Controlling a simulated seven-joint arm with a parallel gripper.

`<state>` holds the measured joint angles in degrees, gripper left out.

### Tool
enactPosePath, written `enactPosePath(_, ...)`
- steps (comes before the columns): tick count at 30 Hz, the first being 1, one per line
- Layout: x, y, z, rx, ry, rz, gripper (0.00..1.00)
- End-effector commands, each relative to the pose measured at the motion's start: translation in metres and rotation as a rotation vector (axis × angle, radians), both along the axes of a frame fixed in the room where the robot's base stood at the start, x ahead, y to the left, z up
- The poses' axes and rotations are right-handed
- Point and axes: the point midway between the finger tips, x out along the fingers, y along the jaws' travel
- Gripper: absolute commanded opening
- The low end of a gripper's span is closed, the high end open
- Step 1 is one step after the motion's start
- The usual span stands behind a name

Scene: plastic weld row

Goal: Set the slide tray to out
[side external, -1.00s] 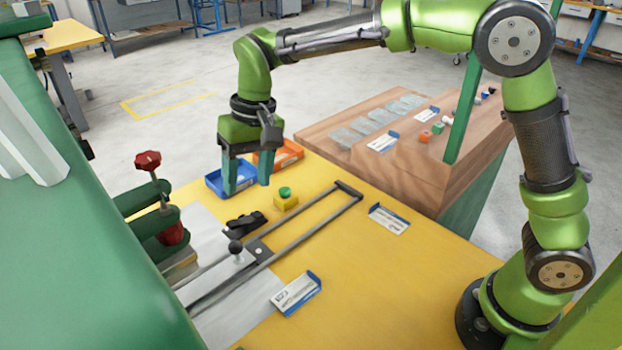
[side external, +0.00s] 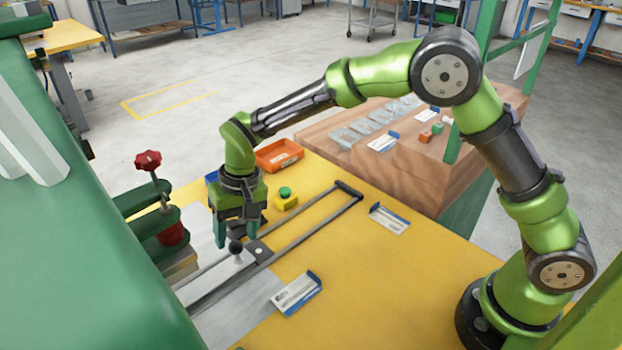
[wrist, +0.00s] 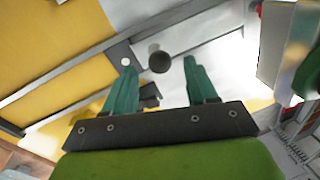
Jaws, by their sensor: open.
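The slide tray (side external: 259,252) is a small dark plate with a white dot, set between two long grey rails. A round black knob (side external: 236,247) on a pale stem stands at its left side. My gripper (side external: 241,237) is open and points down just above the knob. In the wrist view the knob (wrist: 160,62) appears between the two green fingertips, with the tray's plate (wrist: 122,54) beside the left finger. Whether a finger touches the knob cannot be told. The arm partly hides a black object behind the knob.
A yellow box with a green button (side external: 286,199) stands behind the rails. An orange bin (side external: 280,156) and a mostly hidden blue bin are farther back. A red-handled valve (side external: 148,160) and green machine body stand at left. Label cards (side external: 297,294) lie right of the rails.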

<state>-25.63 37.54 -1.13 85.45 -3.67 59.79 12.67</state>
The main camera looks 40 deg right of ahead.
Motion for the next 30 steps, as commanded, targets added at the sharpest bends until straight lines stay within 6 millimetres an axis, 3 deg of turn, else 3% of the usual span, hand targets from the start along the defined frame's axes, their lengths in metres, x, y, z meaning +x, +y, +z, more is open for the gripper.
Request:
enactPosePath(6, 0.001, 0.004, -0.022, 0.0, 0.001, 0.0, 0.57)
enactPosePath(16, 0.001, 0.005, -0.025, 0.001, 0.0, 0.001, 0.57)
enactPosePath(27, 0.001, 0.005, -0.024, 0.001, -0.001, 0.0, 0.02)
enactPosePath(30, 0.001, 0.005, -0.024, 0.001, -0.001, 0.0, 0.0)
